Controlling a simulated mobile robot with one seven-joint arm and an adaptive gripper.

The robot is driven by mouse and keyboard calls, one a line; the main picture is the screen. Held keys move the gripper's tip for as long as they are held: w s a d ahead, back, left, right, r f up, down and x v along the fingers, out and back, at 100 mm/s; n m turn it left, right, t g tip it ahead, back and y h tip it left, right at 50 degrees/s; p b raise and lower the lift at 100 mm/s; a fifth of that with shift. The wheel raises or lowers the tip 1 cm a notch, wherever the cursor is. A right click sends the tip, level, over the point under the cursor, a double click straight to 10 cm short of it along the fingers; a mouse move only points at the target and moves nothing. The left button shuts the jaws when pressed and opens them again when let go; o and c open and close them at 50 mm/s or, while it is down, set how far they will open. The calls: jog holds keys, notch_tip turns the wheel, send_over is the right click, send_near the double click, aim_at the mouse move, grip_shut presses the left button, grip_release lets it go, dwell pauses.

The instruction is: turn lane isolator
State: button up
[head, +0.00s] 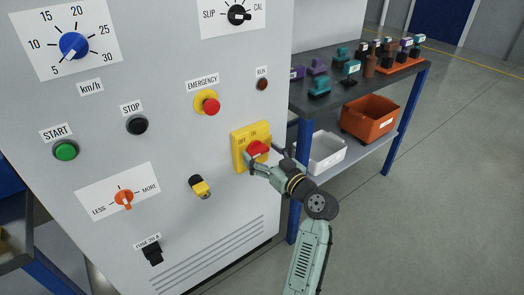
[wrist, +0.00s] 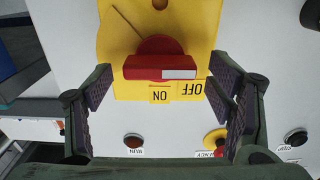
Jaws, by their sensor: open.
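The lane isolator is a red rotary handle (head: 257,148) on a yellow plate (head: 239,157) marked OFF and ON, on the grey cabinet's front. In the wrist view, which is upside down, the red handle (wrist: 150,68) lies as a level bar with a white mark at its right end. ON is printed just below it and OFF to the lower right. My gripper (head: 262,157) is open at the plate. In the wrist view my gripper (wrist: 160,70) has one finger on each side of the handle, with gaps visible. Whether the fingertips reach its depth is unclear.
A red emergency button (head: 211,106) sits up and left of the isolator, and a yellow-and-black switch (head: 200,187) lower left. A dark-topped bench (head: 345,92) stands right of the cabinet, with an orange bin (head: 371,118) and a white bin (head: 326,150) below. Floor at right is clear.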

jog(key=shift+w+a, duration=0.15)
jog(key=shift+w, duration=0.05)
jog(key=c, duration=1.2)
jog(key=shift+o, duration=0.2)
